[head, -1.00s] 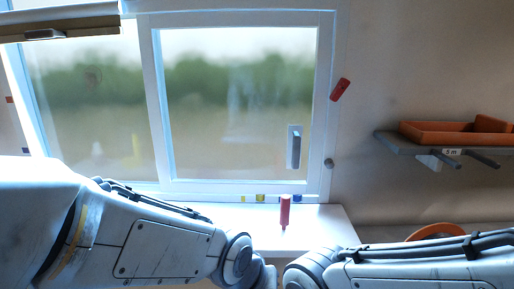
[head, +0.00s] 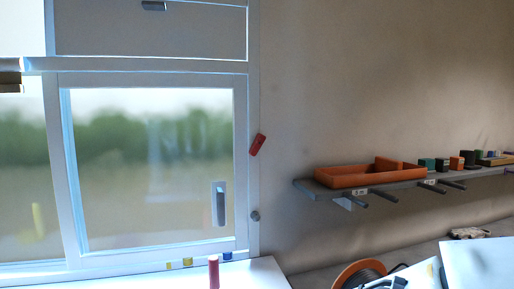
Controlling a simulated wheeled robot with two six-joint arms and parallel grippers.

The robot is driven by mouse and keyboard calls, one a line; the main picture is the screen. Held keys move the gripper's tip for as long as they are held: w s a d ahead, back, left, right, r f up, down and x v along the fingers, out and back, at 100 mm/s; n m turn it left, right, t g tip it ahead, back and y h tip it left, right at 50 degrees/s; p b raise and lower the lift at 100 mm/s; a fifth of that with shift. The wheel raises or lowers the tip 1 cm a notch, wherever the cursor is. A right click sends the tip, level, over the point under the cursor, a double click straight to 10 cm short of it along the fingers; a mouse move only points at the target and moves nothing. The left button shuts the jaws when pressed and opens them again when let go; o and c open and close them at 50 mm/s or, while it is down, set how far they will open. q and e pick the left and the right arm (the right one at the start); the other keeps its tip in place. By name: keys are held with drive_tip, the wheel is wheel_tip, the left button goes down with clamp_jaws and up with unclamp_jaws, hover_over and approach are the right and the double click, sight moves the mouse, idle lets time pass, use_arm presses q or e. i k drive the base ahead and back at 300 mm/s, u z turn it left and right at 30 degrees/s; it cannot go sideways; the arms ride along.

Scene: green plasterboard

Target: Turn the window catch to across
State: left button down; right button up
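A small red lever (head: 257,145), which looks like the window catch, sits on the right upright of the white window frame (head: 252,90). It is tilted, its upper end leaning to the right, neither upright nor level. A grey upright pull handle (head: 218,203) is on the right side of the window sash, and a small round grey knob (head: 255,216) is lower on the frame. Neither of my grippers shows in the head view, and nothing touches the red lever.
A red cylinder (head: 213,272) stands on the white sill (head: 250,274). A grey wall shelf (head: 310,188) to the right carries an orange tray (head: 345,178) and several small blocks. An orange cable reel (head: 346,276) is at the bottom. The wall around the lever is clear.

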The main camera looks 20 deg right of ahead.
sight(259, 139)
drive_tip(key=u, duration=0.05)
drive_tip(key=k, duration=0.5)
drive_tip(key=z, duration=1.75)
drive_tip(key=i, duration=1)
drive_tip(key=u, duration=2.2)
